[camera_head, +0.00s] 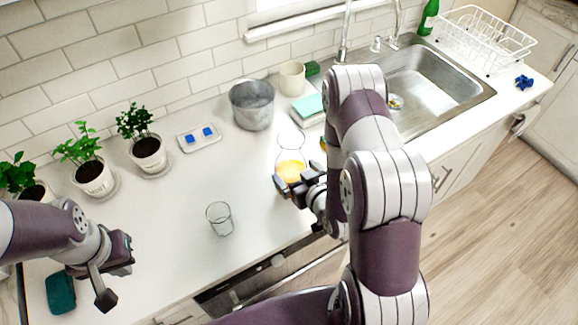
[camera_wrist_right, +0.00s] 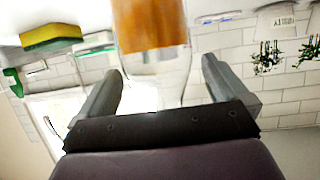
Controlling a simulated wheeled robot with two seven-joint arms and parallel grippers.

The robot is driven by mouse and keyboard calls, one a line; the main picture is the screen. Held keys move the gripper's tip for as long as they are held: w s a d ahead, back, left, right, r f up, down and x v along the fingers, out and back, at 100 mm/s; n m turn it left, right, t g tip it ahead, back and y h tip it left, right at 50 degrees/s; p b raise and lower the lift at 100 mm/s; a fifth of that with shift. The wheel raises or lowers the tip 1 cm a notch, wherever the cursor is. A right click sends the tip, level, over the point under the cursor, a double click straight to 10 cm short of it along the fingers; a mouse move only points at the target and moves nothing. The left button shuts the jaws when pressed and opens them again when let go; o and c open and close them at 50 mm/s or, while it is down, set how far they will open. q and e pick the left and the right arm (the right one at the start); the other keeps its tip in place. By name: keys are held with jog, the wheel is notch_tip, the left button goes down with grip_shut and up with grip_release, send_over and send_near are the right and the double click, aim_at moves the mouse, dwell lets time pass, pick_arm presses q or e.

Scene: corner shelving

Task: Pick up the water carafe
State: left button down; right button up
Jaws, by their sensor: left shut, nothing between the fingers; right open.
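The water carafe (camera_head: 290,148) is clear glass with orange liquid low in it. It stands upright on the counter, right of centre in the head view. In the right wrist view, which is upside down, the carafe (camera_wrist_right: 150,28) shows its orange part at the top and clear glass between the fingers' directions. My right gripper (camera_head: 291,186) is open at the carafe's near side; its fingers (camera_wrist_right: 160,82) point at it. I cannot tell whether they touch it. My left gripper (camera_head: 103,297) is shut and empty over the counter's front left, away from the carafe.
An empty glass (camera_head: 219,218) stands left of my right gripper. A metal bucket (camera_head: 252,106), a cream pot (camera_head: 291,78) and a teal-topped sponge box (camera_head: 308,107) stand behind. Potted plants (camera_head: 148,152) line the wall; the sink (camera_head: 430,85) is at right.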

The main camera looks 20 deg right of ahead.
jog(key=x, duration=0.1)
jog(key=p+x, duration=0.1)
jog(key=x, duration=0.2)
jog(key=shift+d+p, duration=0.35)
jog(key=shift+w+a+f, duration=0.15)
jog(key=shift+w+a, duration=0.2)
jog(key=shift+s+d, duration=0.1)
jog(key=shift+d, duration=0.15)
jog(key=c, duration=1.5)
jog(key=shift+a, duration=0.1)
jog(key=shift+c, duration=1.1)
jog(key=shift+r, duration=0.25)
